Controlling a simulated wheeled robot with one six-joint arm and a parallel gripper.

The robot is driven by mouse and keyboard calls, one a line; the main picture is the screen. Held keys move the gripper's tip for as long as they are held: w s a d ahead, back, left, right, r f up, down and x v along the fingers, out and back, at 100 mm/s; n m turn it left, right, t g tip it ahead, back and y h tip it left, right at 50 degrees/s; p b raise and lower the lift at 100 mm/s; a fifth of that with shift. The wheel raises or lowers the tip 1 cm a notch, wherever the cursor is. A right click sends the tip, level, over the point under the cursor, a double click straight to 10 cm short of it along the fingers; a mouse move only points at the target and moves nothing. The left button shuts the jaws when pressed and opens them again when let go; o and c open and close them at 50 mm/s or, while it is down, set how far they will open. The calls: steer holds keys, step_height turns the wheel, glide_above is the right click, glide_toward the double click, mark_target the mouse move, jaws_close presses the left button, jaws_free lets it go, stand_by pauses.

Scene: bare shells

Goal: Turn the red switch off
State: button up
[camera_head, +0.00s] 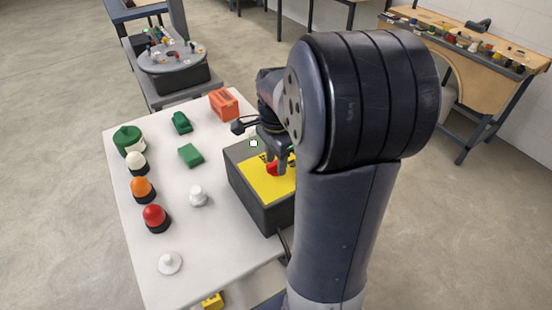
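The red switch (271,169) sits on the yellow top plate (262,186) of a dark grey box (250,196) at the right side of the white table. My gripper (276,158) is right over the switch, its fingertips beside or touching it. My arm covers the right part of the box and some of the gripper. I cannot tell whether the fingers are shut on the switch, or which position the switch is in.
On the white table (180,245) stand red (155,217), orange (142,188) and white (136,162) domes, a green round part (128,140), green blocks (190,155), white knobs (198,196) and an orange box (223,103). A workbench (470,45) stands at the back right.

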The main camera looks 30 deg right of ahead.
jaws_close()
stand_by(0.3)
steer(key=shift+n, duration=0.4)
steer(key=n+p, duration=0.1)
steer(key=n, duration=0.2)
steer(key=shift+n, duration=0.4)
steer(key=n+p, duration=0.1)
steer(key=n, duration=0.8)
steer(key=n+p, duration=0.1)
steer(key=n, duration=0.3)
steer(key=shift+n, duration=0.4)
